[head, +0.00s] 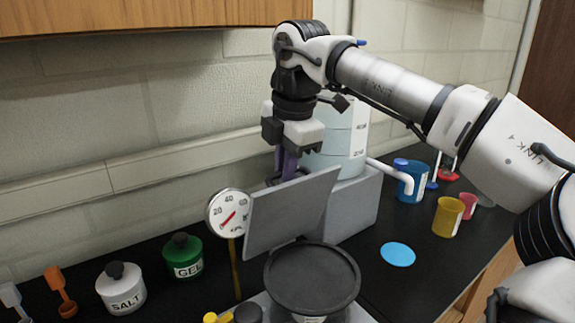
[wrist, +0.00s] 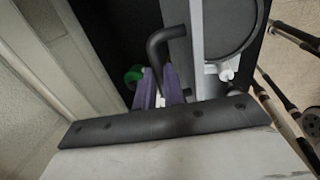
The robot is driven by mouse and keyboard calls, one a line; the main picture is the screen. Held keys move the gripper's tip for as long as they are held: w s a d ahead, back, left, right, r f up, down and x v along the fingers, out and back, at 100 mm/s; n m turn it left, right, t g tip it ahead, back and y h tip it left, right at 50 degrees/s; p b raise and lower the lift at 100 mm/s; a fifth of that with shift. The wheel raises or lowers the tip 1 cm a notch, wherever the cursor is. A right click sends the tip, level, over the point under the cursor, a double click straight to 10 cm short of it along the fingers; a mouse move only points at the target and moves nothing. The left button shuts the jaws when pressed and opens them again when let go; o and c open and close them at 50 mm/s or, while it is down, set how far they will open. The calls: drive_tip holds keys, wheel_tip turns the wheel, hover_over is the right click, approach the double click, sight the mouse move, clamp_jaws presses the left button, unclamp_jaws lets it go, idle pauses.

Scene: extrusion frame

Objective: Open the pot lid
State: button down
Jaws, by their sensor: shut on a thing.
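A flat grey square panel (head: 290,212), apparently the pot lid, stands steeply tilted behind a dark round pot (head: 312,280) with a raised rim. In the wrist view the panel (wrist: 197,45) shows nearly edge-on, with the round rim (wrist: 262,20) beside it. A dark bent handle (wrist: 163,40) is on the panel's back side. My gripper (head: 287,165) is behind the panel, its purple fingers pointing down. In the wrist view my gripper (wrist: 160,85) is shut on the handle.
A gauge (head: 228,212) on a yellow stem stands just left of the panel. Salt (head: 122,290) and gel (head: 184,256) jars stand farther left. A white tank (head: 340,130) on a grey block is behind. Blue (head: 411,182) and yellow (head: 447,217) cups stand right, past a blue disc (head: 398,255).

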drive_tip(key=shift+f, duration=0.35)
drive_tip(key=c, duration=1.8)
unclamp_jaws()
drive_tip(key=o, duration=0.3)
drive_tip(key=shift+w+a, duration=0.1)
drive_tip(key=shift+w, duration=0.1)
drive_tip(key=shift+s+r, duration=0.1)
drive_tip(key=shift+s, duration=0.05)
drive_tip(key=p+v, duration=0.1)
drive_tip(key=v, duration=1.3)
